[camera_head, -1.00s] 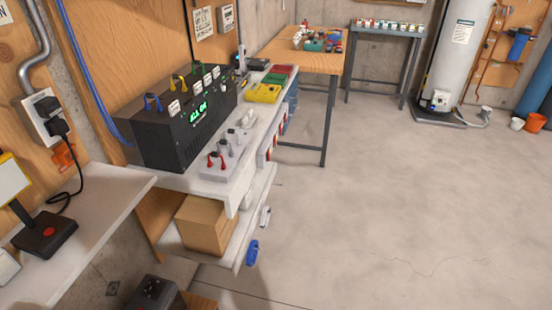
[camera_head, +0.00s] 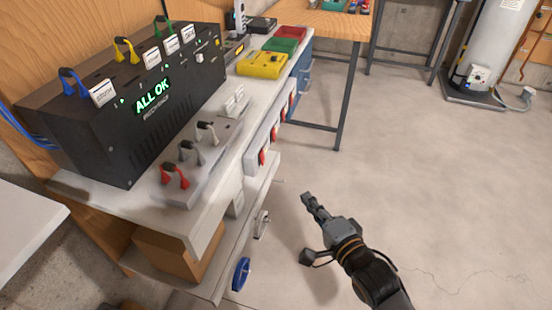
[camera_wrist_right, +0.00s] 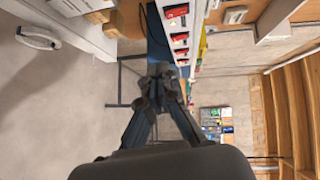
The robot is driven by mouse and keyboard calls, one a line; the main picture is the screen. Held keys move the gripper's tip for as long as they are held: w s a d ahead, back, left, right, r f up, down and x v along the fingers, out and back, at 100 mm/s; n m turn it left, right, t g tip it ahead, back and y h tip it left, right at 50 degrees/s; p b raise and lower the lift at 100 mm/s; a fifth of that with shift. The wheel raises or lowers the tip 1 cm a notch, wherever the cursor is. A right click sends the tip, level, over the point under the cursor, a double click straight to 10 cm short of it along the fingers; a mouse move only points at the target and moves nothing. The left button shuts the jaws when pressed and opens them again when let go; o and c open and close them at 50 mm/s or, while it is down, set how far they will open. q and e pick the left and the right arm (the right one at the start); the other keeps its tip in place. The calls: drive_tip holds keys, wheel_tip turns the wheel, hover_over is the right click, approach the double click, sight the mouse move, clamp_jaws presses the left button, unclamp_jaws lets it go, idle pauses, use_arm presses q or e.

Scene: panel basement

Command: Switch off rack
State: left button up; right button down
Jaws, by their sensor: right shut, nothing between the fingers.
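The black rack unit (camera_head: 150,105) stands on the white bench at the left, with a lit green "ALL OK" display (camera_head: 153,96). Blue (camera_head: 74,82), yellow (camera_head: 126,51) and green (camera_head: 163,26) handles with white tags are on its top edge. A grey panel (camera_head: 205,170) in front carries a red handle (camera_head: 175,176) and grey ones. Several red switches (camera_head: 263,157) line the bench's front face; they also show in the right wrist view (camera_wrist_right: 178,11). My right gripper (camera_head: 307,197) is shut and empty, in the air right of the bench front, apart from everything. My left gripper is out of view.
A yellow box (camera_head: 263,65), a green tray (camera_head: 281,46) and a red tray (camera_head: 292,33) sit farther along the bench. A cardboard box (camera_head: 178,250) is on the lower shelf. Floor at right is clear.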

sight(262, 158)
use_arm(q)
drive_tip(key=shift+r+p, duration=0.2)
drive_tip(key=shift+p, duration=0.15)
use_arm(e)
drive_tip(key=w+a, duration=0.8)
drive_tip(key=w, duration=0.2)
drive_tip(key=shift+a, duration=0.35)
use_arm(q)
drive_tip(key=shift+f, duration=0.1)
use_arm(e)
drive_tip(key=shift+w+y, duration=0.1)
drive_tip(key=shift+y, duration=0.2)
